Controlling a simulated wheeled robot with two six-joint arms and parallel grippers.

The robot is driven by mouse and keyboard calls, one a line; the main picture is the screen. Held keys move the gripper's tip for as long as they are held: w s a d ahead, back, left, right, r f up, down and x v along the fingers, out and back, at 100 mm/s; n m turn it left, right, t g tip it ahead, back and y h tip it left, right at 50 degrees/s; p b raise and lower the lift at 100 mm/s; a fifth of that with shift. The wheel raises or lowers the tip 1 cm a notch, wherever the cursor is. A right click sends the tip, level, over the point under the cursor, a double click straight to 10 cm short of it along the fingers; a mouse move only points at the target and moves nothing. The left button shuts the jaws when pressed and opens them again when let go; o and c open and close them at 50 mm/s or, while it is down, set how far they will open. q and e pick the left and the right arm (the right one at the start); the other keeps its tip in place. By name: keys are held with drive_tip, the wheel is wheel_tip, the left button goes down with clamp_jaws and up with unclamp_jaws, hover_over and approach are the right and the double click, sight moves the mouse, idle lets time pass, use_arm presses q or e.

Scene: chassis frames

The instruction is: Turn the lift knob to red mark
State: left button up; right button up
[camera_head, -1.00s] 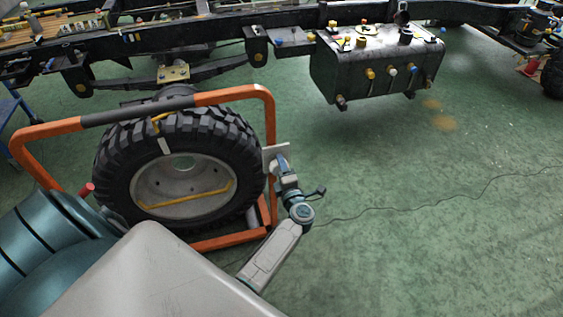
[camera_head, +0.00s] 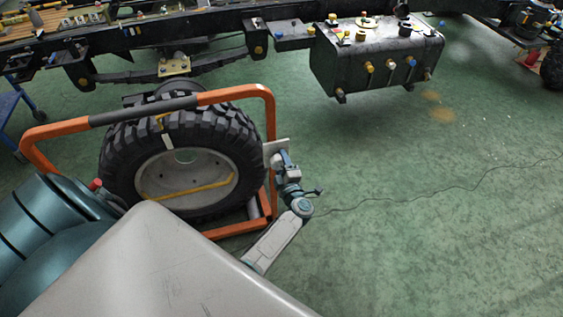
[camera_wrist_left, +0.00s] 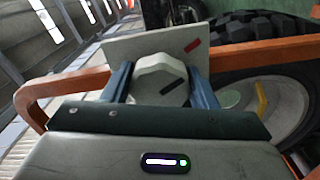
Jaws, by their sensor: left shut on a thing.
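The lift knob (camera_wrist_left: 158,78) is a pale, many-sided knob with a dark mark on its lower right face. It sits in front of a light plate (camera_wrist_left: 120,47) that carries a red mark (camera_wrist_left: 193,45), above and right of the knob. The knob's dark mark is below the red mark and left of it. My left gripper (camera_wrist_left: 160,88) has a blue finger on each side of the knob and is shut on it. In the head view my left gripper (camera_head: 285,167) is at the plate (camera_head: 275,152) on the orange frame's right side. My right gripper is not in view.
The orange tubular frame (camera_head: 60,128) surrounds a large tyre (camera_head: 235,140) with a pale rim. A dark truck chassis with a black tank (camera_head: 350,70) spans the back. A thin cable (camera_head: 420,202) lies on the green floor, which is open at the right.

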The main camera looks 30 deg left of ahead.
use_arm(q)
drive_tip(key=o, duration=1)
drive_tip(key=shift+w, duration=0.1)
drive_tip(key=v, duration=1.1)
drive_tip(key=shift+b, duration=0.3)
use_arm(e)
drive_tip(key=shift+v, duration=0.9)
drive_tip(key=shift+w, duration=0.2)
